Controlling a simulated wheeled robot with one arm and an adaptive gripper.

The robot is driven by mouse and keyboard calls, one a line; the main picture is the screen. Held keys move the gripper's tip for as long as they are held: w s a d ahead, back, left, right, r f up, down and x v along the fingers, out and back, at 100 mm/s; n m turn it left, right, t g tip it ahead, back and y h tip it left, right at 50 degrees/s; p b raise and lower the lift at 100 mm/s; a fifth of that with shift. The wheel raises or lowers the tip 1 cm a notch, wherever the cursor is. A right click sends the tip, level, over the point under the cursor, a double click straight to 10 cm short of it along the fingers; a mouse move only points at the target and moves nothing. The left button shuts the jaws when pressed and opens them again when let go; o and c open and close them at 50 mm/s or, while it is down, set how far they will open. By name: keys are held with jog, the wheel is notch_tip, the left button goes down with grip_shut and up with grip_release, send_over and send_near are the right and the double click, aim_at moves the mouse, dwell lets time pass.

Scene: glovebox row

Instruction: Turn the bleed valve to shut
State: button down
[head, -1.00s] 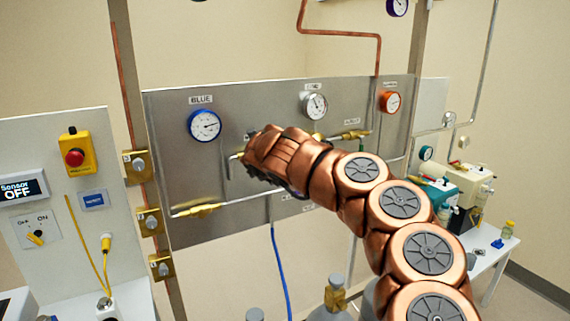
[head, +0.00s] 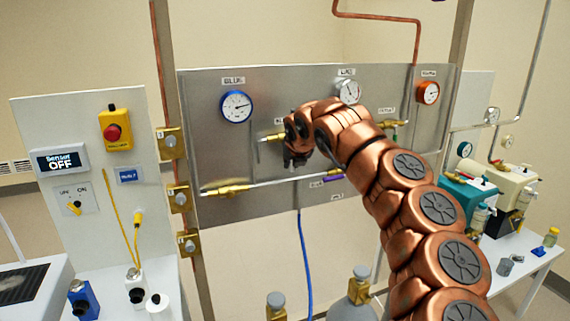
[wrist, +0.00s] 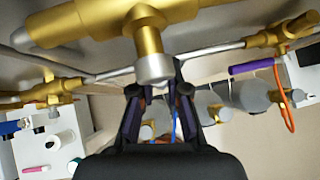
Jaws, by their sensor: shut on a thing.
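The brass valve body (head: 272,138), which I take to be the bleed valve, sits on the steel panel (head: 230,165) below the blue gauge. Its label is mostly hidden by my arm. In the wrist view the brass body (wrist: 105,25) crosses the top, with a silver round stem (wrist: 153,68) pointing toward my gripper (wrist: 156,92). My gripper's two dark fingers reach up on either side, close to the stem's end. It is shut on the valve, but the gripped part is mostly hidden. In the head view my gripper (head: 295,158) is at the valve's right side.
A grey pipe with a brass valve (head: 228,190) runs below. A purple handle (head: 333,177) is to the right on the panel. A blue gauge (head: 236,107) is above. A blue hose (head: 304,250) hangs down, and gas cylinders (head: 354,300) stand in front. The left side holds a switch panel (head: 70,175).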

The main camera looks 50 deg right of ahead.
jog(key=shift+a, duration=0.1)
jog(key=c, duration=1.2)
grip_release()
jog(key=shift+w, duration=0.1)
jog(key=shift+o, duration=0.2)
jog(key=shift+r, duration=0.1)
jog(key=v, duration=1.2)
